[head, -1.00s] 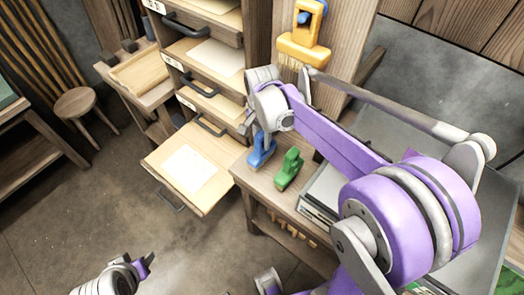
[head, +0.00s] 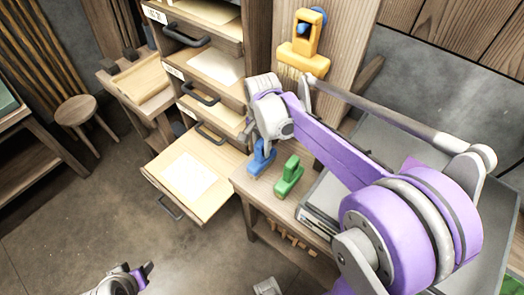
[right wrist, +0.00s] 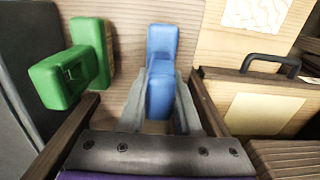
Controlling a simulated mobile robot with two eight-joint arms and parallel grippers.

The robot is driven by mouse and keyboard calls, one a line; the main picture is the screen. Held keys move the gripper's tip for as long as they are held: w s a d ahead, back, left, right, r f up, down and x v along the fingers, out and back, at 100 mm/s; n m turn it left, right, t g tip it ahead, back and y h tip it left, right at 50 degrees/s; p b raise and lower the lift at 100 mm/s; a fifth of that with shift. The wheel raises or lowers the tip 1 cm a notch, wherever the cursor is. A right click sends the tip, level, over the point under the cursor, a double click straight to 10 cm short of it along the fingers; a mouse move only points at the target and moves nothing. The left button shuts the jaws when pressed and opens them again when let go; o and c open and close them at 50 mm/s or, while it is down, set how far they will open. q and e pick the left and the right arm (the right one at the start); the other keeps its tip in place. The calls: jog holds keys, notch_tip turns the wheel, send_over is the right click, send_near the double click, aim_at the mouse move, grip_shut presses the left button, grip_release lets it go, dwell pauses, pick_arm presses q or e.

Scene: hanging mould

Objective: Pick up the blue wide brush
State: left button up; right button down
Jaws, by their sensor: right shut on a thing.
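The blue wide brush (head: 261,157) is at the left end of the wooden bench, below my right gripper. In the right wrist view, the blue brush (right wrist: 162,45) stands between the two grey fingers of my right gripper (right wrist: 160,100), which is shut on it.
A green brush (head: 288,177) stands close to the right of the blue one; it shows left in the wrist view (right wrist: 62,78). A yellow brush (head: 303,47) hangs on a wooden post behind. An open drawer (head: 215,203) juts out left of the bench (head: 262,201). Open floor lies front left.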

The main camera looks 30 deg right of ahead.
aim_at(261, 142)
jog(key=r, duration=0.3)
jog(key=shift+s+a+r, duration=0.15)
jog(key=shift+a, duration=0.15)
pick_arm(q)
jog(key=shift+s+f+b, duration=0.15)
jog(key=shift+f+b, duration=0.4)
jog(key=shift+f, duration=0.05)
pick_arm(e)
jog(key=s+a, duration=0.3)
jog(key=a, duration=0.5)
jog(key=s+a, duration=0.3)
jog(key=a, duration=0.5)
jog(key=shift+s, duration=0.3)
